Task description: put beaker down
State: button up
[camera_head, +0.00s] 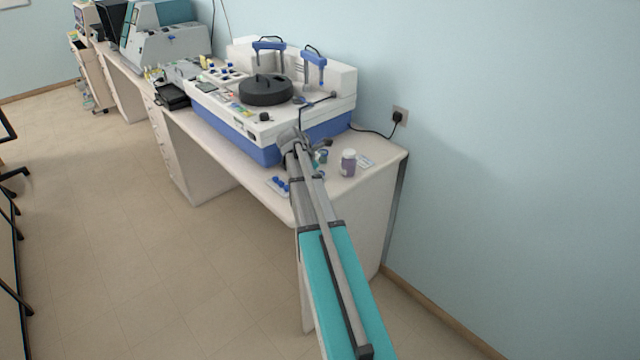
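My arm reaches over the near end of the white bench, and my gripper (318,150) is low above its top, beside the blue-based machine. The gripper is small here and partly hidden by my own wrist, so I cannot tell whether it is open or shut. A small blue-green object (322,157) shows right at the gripper, too small to identify; I cannot tell whether it is held. A jar with a white top and purple-grey body (348,162) stands upright on the bench just right of the gripper. I cannot make out a clear beaker.
The white and blue machine (320,125) with a dark round lid (265,89) fills the bench behind and left of the gripper. Small blue items (280,184) lie near the front edge. A pale card (366,161) lies right of the jar. The bench's right corner (388,160) is clear.

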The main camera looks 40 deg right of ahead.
jog(key=shift+f, duration=0.1)
jog(key=shift+w+d+f+b, duration=0.3)
jog(key=shift+w+f+b, duration=0.1)
jog(key=shift+f+b, duration=1.5)
jog(key=shift+b, duration=0.1)
jog(key=shift+f, duration=0.2)
jog(key=o, duration=1)
jog(key=shift+r, duration=0.15)
